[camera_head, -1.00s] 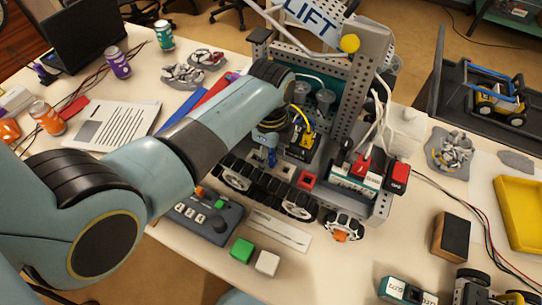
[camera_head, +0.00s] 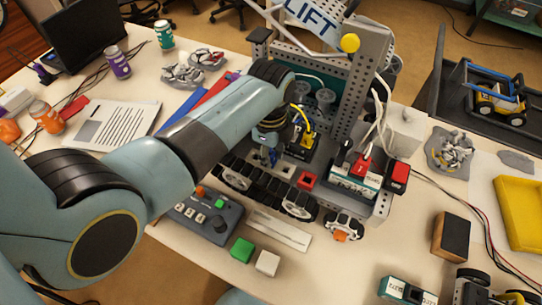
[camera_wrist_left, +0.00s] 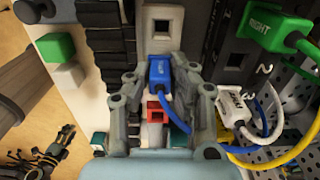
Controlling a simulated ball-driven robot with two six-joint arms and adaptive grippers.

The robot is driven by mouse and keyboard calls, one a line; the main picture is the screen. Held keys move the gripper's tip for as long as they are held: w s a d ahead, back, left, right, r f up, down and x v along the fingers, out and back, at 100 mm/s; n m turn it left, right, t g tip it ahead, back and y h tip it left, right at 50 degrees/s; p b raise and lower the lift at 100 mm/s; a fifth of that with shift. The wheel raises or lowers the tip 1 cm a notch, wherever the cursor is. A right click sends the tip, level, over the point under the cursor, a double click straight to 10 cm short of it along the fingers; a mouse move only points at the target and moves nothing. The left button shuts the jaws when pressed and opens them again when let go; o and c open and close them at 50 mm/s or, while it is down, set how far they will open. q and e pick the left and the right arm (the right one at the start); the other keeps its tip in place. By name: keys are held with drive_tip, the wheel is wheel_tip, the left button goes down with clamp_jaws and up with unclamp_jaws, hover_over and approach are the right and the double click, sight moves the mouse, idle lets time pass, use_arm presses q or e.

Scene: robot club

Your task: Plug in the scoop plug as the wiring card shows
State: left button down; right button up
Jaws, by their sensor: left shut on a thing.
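My left gripper (camera_head: 268,152) is shut on a small blue plug (camera_wrist_left: 158,74) with a blue cable. It holds the plug over the front of the wheeled robot on the table. In the left wrist view a pale plate with a dark square socket (camera_wrist_left: 162,29) lies above the plug, and a red socket (camera_wrist_left: 155,112) lies below it. The red socket also shows in the head view (camera_head: 307,180). I cannot tell whether the plug touches anything. A white card with lines (camera_head: 280,231) lies before the robot; its markings are unreadable.
The wheeled robot has a tall metal frame (camera_head: 335,50) with a LIFT sign. A controller (camera_head: 205,215) and green (camera_head: 242,250) and white blocks (camera_head: 268,262) stand in front.

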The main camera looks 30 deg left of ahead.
sight(270, 153)
use_arm(q)
drive_tip(key=shift+r, duration=0.15)
drive_tip(key=shift+r+p, duration=1)
drive_tip(key=shift+p, duration=0.2)
drive_tip(key=shift+r, duration=0.85)
drive_tip(key=c, duration=1.8)
unclamp_jaws()
clamp_jaws()
